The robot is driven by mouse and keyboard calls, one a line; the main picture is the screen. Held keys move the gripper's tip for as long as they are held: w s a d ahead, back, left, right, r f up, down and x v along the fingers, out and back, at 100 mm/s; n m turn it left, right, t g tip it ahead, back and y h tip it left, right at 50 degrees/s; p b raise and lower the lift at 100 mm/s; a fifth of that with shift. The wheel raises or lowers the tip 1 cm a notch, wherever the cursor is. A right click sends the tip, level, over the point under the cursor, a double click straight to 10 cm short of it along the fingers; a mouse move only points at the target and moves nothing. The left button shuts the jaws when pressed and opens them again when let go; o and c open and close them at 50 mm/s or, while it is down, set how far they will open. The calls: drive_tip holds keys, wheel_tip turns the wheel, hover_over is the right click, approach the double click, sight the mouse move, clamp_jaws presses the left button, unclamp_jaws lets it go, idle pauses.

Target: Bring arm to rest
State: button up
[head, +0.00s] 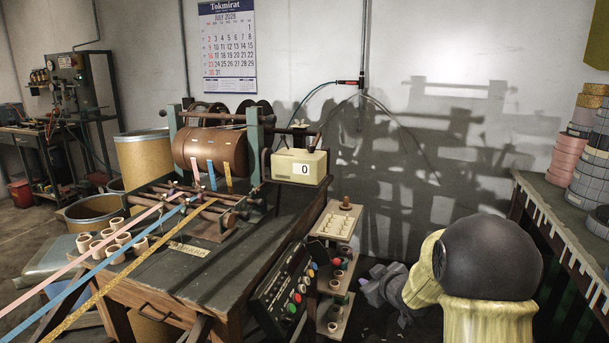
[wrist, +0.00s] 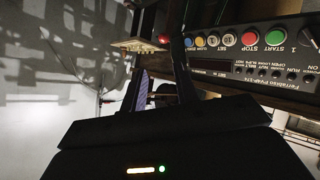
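My gripper (head: 372,290) shows in the head view low in the middle-right, to the right of the shelf stand. My cream arm link (head: 487,320) and dark round joint (head: 490,258) are at the lower right. The wrist view shows my dark fingers (wrist: 158,60) standing apart with nothing between them. The control panel (wrist: 255,55) with its coloured buttons fills the upper right of the wrist view, beyond the fingers. It also shows in the head view (head: 285,290), left of my gripper.
A small shelf stand (head: 337,222) holding spools is close to my gripper. The winding machine's copper drum (head: 208,150) and wooden bench (head: 165,290) are at left. A table (head: 570,235) with stacked tape rolls (head: 597,140) stands at right.

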drive_tip(key=s+a+f+m+g+h, duration=0.15)
drive_tip(key=s+m+g, duration=0.3)
drive_tip(key=s, duration=1.05)
drive_tip(key=s+a+f+m+g+h, duration=0.1)
drive_tip(key=s+f+m+g+h, duration=0.3)
drive_tip(key=s, duration=1.2)
wheel_tip(320, 180, up, 31)
drive_tip(key=y+p, duration=0.2)
drive_tip(key=p, duration=2.8)
drive_tip(key=shift+w+d+r+n+g, duration=0.15)
drive_tip(key=shift+w+r+n+g, duration=0.05)
drive_tip(key=shift+w+n+g, duration=0.15)
drive_tip(key=shift+y, duration=0.25)
